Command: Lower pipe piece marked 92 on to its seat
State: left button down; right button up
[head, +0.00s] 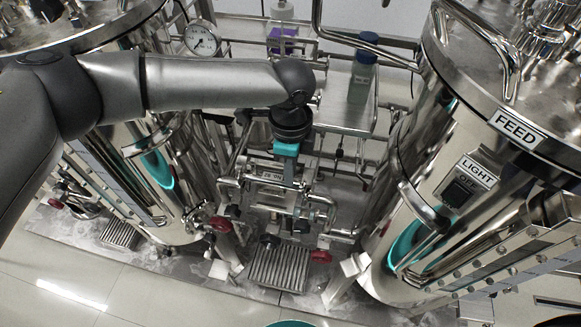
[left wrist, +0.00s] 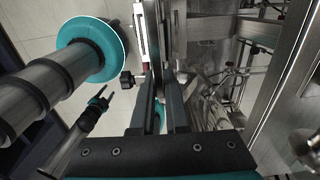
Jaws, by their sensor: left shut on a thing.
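The pipe piece marked 92 (head: 268,174) is a shiny metal piece with a white label, upside down in the head view. It lies between the two steel tanks, over the pipework. My left gripper (head: 290,170) comes down from above and is shut on it. In the left wrist view the fingers (left wrist: 162,125) point away, with metal pipe between and beyond them. The seat is among the pipe ends below; I cannot tell whether the piece touches it. What looks like my right gripper (left wrist: 103,97) shows small in the left wrist view, its jaws unclear.
A steel tank (head: 410,190) stands right and another (head: 150,170) left. Red-handled valves (head: 320,256) and a ribbed grate (head: 278,270) lie low in front. A gauge (head: 202,38), a shelf (head: 338,118) and a blue-capped bottle (head: 362,77) are behind. Free room around the piece is narrow.

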pick_arm(q)
jog(key=shift+f, duration=1.4)
jog(key=shift+f+b, duration=0.45)
jog(key=shift+f, duration=0.2)
dwell(0.5)
jog(key=c, duration=0.8)
grip_release()
jog(key=shift+c, duration=0.2)
notch_tip(320, 180, up, 15)
jog(key=p, duration=0.3)
jog(key=shift+r, duration=0.1)
